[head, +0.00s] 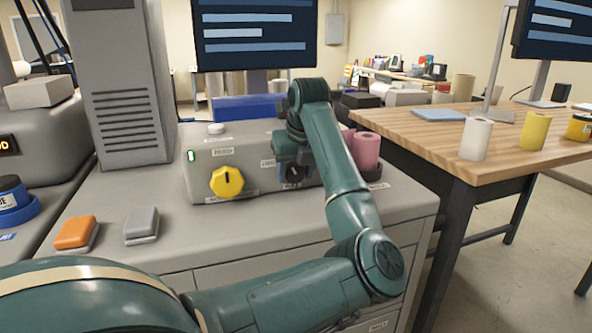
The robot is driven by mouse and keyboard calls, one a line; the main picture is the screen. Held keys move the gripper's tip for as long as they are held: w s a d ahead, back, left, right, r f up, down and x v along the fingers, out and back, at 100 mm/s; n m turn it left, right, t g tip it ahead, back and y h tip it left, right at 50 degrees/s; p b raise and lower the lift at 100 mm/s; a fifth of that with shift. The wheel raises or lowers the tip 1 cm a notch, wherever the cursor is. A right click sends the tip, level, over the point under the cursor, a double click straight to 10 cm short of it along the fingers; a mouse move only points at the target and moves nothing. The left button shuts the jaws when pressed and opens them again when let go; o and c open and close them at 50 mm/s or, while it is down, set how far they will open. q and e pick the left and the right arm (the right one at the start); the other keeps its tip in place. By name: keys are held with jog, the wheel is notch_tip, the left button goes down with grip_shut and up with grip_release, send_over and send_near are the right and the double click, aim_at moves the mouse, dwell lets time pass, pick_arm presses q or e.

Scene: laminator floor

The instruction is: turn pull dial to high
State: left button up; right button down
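A grey control box (212,152) sits on the grey cabinet and carries a yellow dial (227,182), whose black mark points up. Further right on the same face, a dark dial (295,172) is mostly hidden by my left gripper (291,168). The small labels by the dials are too blurred to read surely, so I cannot tell which is the pull dial. My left gripper points down at the dark dial; its fingers are dark and small, and I cannot tell whether they touch or grip it. My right gripper is not in view.
An orange block (75,232) and a grey block (141,224) are on the cabinet top (110,190) at left. Pink rolls (366,150) stand right of my forearm. A wooden table (440,140) with rolls is at right. A monitor (254,32) hangs above the box.

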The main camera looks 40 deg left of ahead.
pick_arm(q)
jog(key=c, duration=0.6)
